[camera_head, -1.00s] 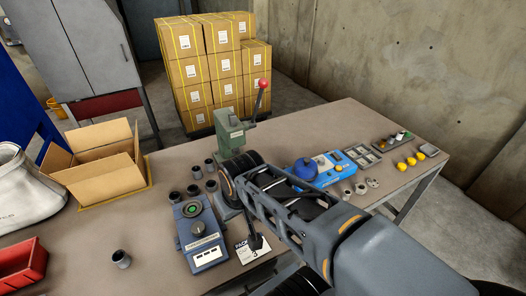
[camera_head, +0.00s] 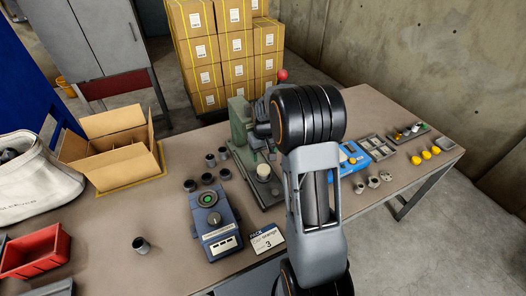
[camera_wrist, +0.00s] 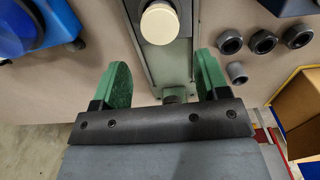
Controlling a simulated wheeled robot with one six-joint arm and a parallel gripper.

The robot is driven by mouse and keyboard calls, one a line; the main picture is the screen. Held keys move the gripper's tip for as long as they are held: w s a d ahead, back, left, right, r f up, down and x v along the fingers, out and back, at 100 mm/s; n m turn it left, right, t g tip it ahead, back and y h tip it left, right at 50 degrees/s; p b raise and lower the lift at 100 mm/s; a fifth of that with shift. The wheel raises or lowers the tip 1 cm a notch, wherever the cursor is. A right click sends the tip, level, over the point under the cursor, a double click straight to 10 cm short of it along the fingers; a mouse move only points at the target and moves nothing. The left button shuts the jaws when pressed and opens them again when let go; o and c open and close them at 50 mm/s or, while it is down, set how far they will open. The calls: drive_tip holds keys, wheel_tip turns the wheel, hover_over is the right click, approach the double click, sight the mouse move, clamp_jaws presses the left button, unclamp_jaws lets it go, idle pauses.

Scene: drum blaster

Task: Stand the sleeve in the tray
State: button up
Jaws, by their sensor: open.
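Several dark grey sleeves stand on the table. One stands alone (camera_head: 140,245) at the front left, and others form a group (camera_head: 207,179) left of the green press (camera_head: 238,125). Some of the group show at the upper right of the wrist view (camera_wrist: 263,42). I cannot tell which one is the task's sleeve. A red open tray (camera_head: 35,252) lies at the left edge. My gripper (camera_wrist: 163,80) is open and empty, its green fingers apart above the press base. A cream round piece (camera_wrist: 159,23) sits on that base, ahead of the fingers. In the head view my arm mostly hides the gripper.
A blue-grey control box (camera_head: 214,222) and a printed card (camera_head: 268,240) lie in front of the press. An open cardboard box (camera_head: 125,165) stands at the left. Small parts and a blue device (camera_head: 350,155) lie right of my arm. Table around the lone sleeve is clear.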

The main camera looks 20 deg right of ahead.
sight(264, 168)
drive_tip(key=shift+f+b, duration=2.85)
drive_tip(key=shift+f, duration=1.25)
drive_tip(key=c, duration=0.7)
wheel_tip(264, 168, up, 15)
drive_tip(key=p, duration=1)
drive_tip(key=shift+p, duration=0.4)
drive_tip(key=shift+r, duration=0.1)
